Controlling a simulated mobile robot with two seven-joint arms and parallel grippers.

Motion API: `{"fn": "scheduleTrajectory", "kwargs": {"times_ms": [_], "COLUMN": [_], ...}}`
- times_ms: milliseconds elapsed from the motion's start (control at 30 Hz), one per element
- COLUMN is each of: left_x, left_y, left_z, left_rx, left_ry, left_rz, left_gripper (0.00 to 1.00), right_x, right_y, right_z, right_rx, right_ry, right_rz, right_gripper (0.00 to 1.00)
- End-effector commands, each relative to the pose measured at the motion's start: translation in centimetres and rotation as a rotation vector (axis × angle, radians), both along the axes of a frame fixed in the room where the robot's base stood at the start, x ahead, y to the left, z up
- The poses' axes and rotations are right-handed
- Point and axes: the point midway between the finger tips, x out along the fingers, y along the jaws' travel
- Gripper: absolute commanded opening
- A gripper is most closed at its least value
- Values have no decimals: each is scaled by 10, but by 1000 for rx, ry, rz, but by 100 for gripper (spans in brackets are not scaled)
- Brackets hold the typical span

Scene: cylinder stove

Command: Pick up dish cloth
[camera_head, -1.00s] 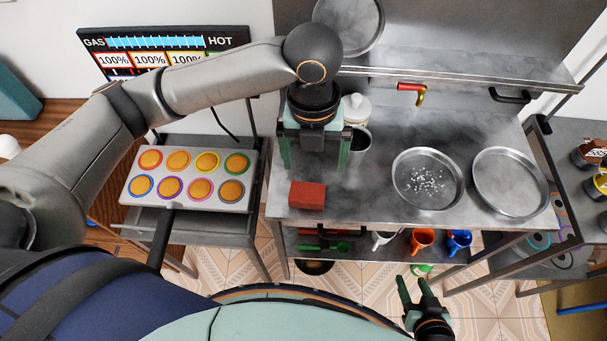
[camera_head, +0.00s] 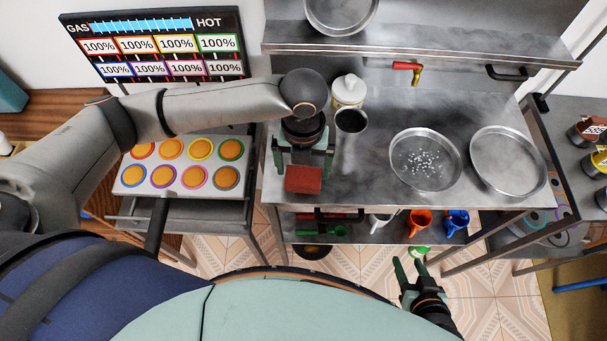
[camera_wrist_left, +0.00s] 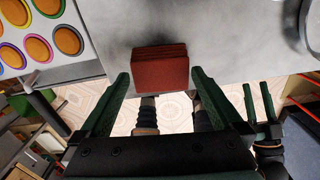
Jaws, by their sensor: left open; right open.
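The dish cloth appears as a red folded block (camera_head: 303,179) lying near the front left edge of the steel counter. It also shows in the left wrist view (camera_wrist_left: 160,72), between and just beyond the fingertips. My left gripper (camera_head: 302,168) is open above and around the cloth's back part, fingers pointing down; I cannot tell whether it touches. In the left wrist view the left gripper's fingers (camera_wrist_left: 158,85) stand apart on either side of the cloth. My right gripper (camera_head: 409,268) is open and empty, low in front of the counter.
Two round metal pans, one with white bits (camera_head: 425,160) and one empty (camera_head: 508,160), stand on the counter's right. A white lidded jar (camera_head: 348,90) and a dark-mouthed pot (camera_head: 351,121) stand behind the cloth. Mugs (camera_head: 419,222) sit on the lower shelf.

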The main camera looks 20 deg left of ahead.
Motion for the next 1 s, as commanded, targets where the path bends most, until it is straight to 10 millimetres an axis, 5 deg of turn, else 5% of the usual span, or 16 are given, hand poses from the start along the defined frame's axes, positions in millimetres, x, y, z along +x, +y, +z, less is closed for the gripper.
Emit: {"fn": "scheduleTrajectory", "kwargs": {"times_ms": [367,900,1000], "left_x": [0,0,0], "left_y": [0,0,0], "left_z": [-12,-12,-11], "left_rx": [-1,-1,-1], "left_ry": [-1,-1,-2], "left_rz": [-1,-1,-1], "left_gripper": [99,39,39], "right_x": [0,0,0], "right_y": [0,0,0], "right_z": [-1,-1,-1], "right_rx": [-1,-1,-1], "right_ry": [0,0,0], "right_rz": [1,1,1], "right_gripper": [50,50,50]}}
